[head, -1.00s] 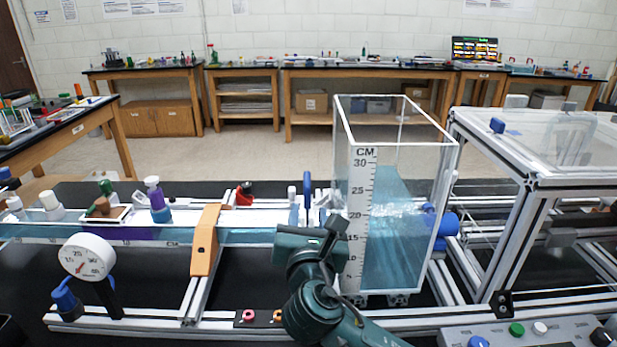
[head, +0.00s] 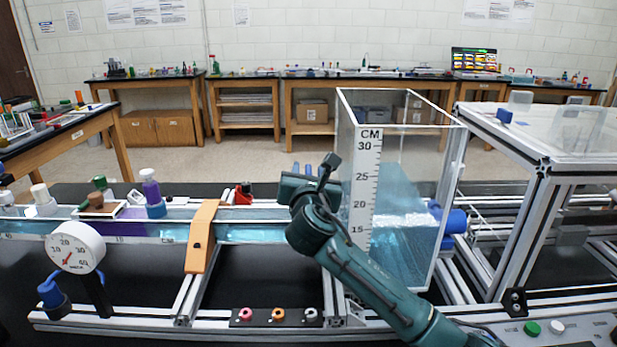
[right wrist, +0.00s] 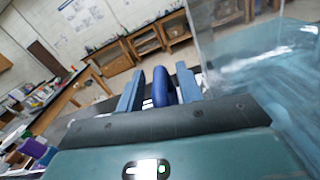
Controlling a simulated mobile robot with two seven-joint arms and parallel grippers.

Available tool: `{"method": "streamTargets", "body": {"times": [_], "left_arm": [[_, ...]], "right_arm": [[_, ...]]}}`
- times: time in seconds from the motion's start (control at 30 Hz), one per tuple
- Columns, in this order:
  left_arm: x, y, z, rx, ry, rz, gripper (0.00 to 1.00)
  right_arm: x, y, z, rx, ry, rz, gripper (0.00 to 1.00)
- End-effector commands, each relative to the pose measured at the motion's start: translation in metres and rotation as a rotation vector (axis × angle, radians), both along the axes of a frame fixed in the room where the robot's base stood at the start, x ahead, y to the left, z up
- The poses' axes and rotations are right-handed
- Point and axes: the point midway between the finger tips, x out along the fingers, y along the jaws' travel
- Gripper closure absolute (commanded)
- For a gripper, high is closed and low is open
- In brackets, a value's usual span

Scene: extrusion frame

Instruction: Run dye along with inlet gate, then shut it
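The inlet gate's blue handle (right wrist: 163,87) stands between the two fingers of my right gripper (right wrist: 160,90) in the right wrist view. The fingers are apart, with a thin gap on the handle's left side; contact on its right side is unclear. In the head view my right gripper (head: 309,172) is at the channel's right end beside the clear tank, and its wrist hides most of the gate. A purple-and-white dye bottle (head: 151,188) stands upright in a blue base at the channel. Purple colour (head: 135,230) shows in the channel water below it. My left gripper is out of view.
The clear tank (head: 371,190) with a CM scale holds blue water right of my gripper. An orange bracket (head: 202,236) straddles the channel. A round gauge (head: 75,247) stands at front left. Coloured rings (head: 278,314) lie on a front strip, and a metal frame (head: 530,230) stands right.

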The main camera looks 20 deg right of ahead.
Motion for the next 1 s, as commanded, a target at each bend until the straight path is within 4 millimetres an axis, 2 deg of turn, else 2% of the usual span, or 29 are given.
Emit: {"method": "streamTargets", "body": {"times": [0.13, 0.57, 1.0], "left_arm": [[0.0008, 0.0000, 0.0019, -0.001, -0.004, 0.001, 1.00], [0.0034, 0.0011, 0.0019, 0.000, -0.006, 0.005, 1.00], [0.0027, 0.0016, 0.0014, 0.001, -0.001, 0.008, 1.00]], "right_arm": [[-0.0002, 0.0001, 0.0002, 0.000, 0.000, 0.000, 0.65], [-0.0004, 0.0003, -0.0001, 0.000, 0.001, 0.001, 1.00], [-0.0004, 0.0004, -0.0051, 0.000, 0.003, 0.000, 1.00]]}}
